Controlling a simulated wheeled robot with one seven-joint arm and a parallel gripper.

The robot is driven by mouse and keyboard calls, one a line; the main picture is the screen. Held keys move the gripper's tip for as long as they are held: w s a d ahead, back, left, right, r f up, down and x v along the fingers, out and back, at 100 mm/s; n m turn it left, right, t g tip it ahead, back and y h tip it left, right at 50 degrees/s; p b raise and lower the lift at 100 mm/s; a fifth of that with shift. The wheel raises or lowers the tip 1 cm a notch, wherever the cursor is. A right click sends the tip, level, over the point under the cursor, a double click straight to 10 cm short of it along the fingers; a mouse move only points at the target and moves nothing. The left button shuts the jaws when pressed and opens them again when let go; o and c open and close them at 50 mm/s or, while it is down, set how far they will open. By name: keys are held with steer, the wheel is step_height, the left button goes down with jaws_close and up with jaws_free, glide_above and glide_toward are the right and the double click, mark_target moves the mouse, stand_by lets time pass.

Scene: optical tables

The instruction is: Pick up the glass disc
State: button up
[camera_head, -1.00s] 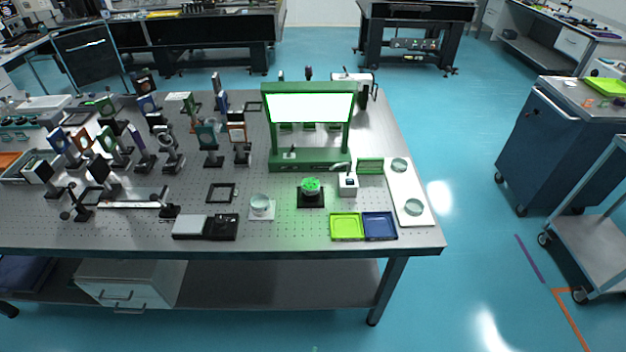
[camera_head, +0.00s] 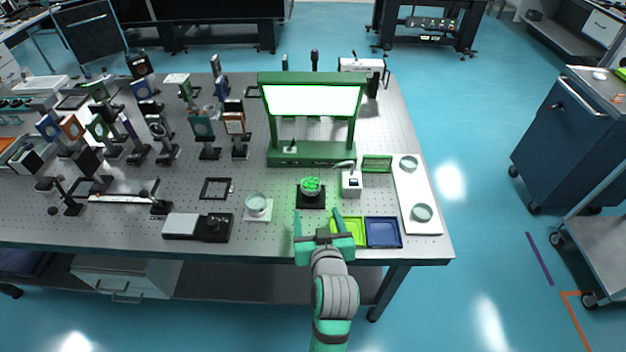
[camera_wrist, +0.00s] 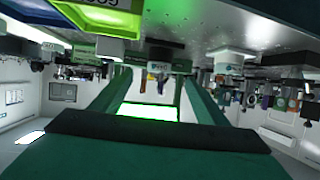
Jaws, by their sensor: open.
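Several clear round glass pieces stand on the table. One glass disc (camera_head: 257,204) is on a small white square left of centre. Two more, a rear disc (camera_head: 408,162) and a front disc (camera_head: 422,213), lie on a white board (camera_head: 407,188) at the right. A round glass dish with green bits (camera_head: 311,186) sits on a black pad. I cannot tell which one the task means. My gripper (camera_head: 318,221) is open and empty, at the table's front edge, in front of the black pad. Its two fingers (camera_wrist: 152,88) also show apart in the wrist view, with nothing between them.
A yellow-green tray (camera_head: 352,240) is partly behind my gripper, beside a blue tray (camera_head: 383,232). A green frame with a lit panel (camera_head: 268,140) stands behind. A small white device (camera_head: 351,184) is near the pad. Optical mounts crowd the left. A black-and-white box (camera_head: 197,226) lies front left.

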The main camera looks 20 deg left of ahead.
steer(key=w+r, duration=0.1)
steer(key=w, duration=0.1)
glide_toward(311, 185)
steer(key=x, duration=0.2)
steer(key=shift+w+a+f, duration=0.2)
steer(key=shift+a+f, duration=0.05)
steer(key=shift+f, duration=0.15)
steer(key=shift+x, duration=2.8)
steer(key=shift+w+d+r, duration=0.15)
steer(key=shift+d+r, duration=0.05)
steer(key=shift+c, duration=0.3)
steer(key=c, duration=1.2)
